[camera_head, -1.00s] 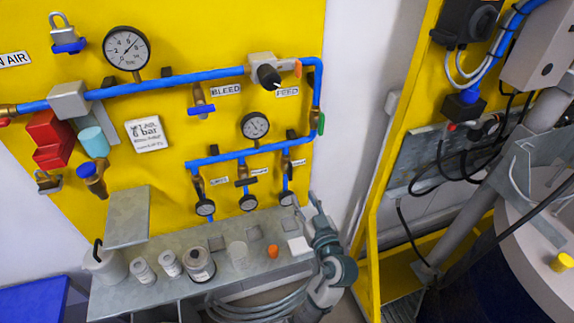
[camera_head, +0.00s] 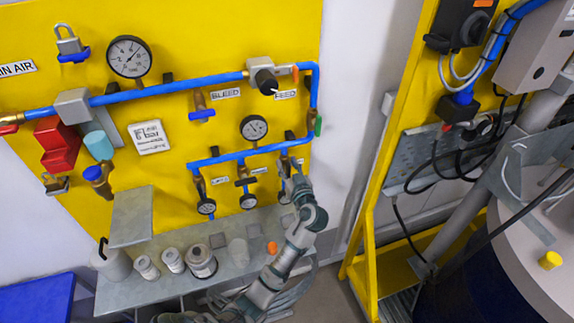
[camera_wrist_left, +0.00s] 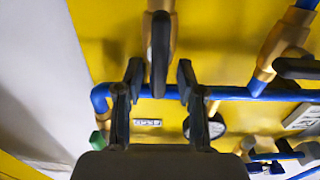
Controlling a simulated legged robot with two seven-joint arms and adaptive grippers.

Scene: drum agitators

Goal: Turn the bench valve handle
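Three small brass valves with dark handles hang under the lower blue pipe (camera_head: 235,157) on the yellow panel. My left gripper (camera_head: 295,180) is at the rightmost of these valves and hides much of it in the head view. In the left wrist view, my left gripper (camera_wrist_left: 158,85) has its two dark fingers spread apart. A dark valve handle (camera_wrist_left: 160,45) on a brass valve lies in line with the gap between them. I cannot tell whether the fingers touch it. Another dark handle (camera_wrist_left: 297,68) is at the right. My right gripper is not seen.
A grey bench shelf (camera_head: 225,268) below holds several pots and an orange item (camera_head: 272,247). A larger gauge (camera_head: 129,57) and the upper blue pipe (camera_head: 170,87) are above. A yellow frame (camera_head: 372,200) and a drum (camera_head: 535,270) stand at the right.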

